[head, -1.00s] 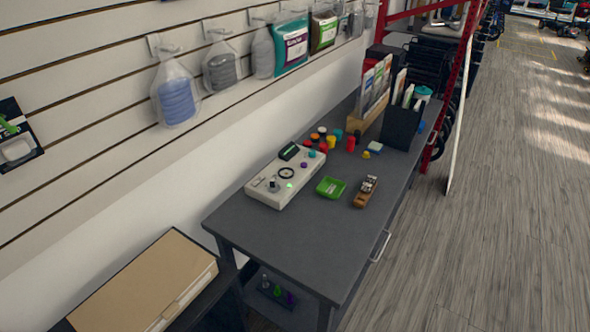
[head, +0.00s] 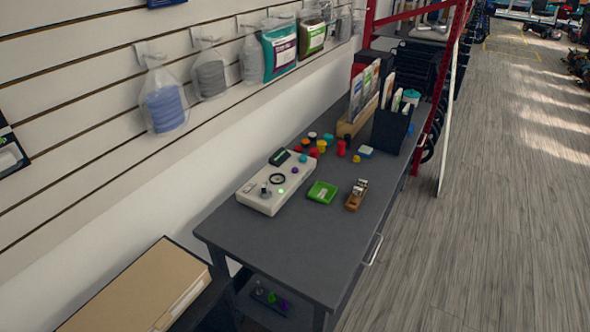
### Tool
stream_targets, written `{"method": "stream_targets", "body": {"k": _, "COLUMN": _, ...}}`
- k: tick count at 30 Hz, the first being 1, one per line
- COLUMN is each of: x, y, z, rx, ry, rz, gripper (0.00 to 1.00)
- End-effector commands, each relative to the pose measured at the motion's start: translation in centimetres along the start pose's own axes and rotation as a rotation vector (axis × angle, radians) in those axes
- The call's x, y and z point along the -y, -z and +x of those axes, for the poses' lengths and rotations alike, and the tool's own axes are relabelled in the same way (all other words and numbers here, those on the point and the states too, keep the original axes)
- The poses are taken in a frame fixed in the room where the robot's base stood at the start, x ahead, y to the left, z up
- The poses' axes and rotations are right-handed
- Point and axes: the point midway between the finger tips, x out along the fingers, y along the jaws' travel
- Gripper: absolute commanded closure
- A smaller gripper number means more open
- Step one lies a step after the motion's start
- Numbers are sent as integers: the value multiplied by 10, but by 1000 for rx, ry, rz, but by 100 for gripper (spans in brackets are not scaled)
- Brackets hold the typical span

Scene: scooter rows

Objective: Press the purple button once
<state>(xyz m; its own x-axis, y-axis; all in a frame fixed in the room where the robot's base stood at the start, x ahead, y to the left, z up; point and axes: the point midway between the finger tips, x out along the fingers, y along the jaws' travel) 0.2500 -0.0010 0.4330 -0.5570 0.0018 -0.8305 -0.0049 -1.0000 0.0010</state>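The small purple button (head: 295,170) is on top of a white control box (head: 268,205), near its far right end. The box lies on the dark grey table (head: 285,248). A teal button (head: 303,159) sits just beyond the purple one. Nothing covers the purple button. My gripper is not in view.
A green tray (head: 322,192) and a brown wooden object (head: 357,195) lie right of the box. Several coloured caps, a yellow-blue block (head: 365,151) and a black holder (head: 391,130) stand behind. The near part of the table top is clear.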

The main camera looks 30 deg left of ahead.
Motion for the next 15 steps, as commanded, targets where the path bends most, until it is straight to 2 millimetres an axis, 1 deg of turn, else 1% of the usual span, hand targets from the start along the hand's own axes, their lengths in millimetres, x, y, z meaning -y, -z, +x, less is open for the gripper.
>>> {"method": "stream_targets", "body": {"k": 1, "x": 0, "y": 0, "z": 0, "rx": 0, "ry": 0, "rz": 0, "gripper": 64}}
{"method": "stream_targets", "body": {"k": 2, "x": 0, "y": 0, "z": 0, "rx": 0, "ry": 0, "rz": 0, "gripper": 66}}
{"method": "stream_targets", "body": {"k": 12, "x": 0, "y": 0, "z": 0, "rx": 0, "ry": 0, "rz": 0, "gripper": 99}}
{"method": "stream_targets", "body": {"k": 15, "x": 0, "y": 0, "z": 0, "rx": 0, "ry": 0, "rz": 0, "gripper": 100}}
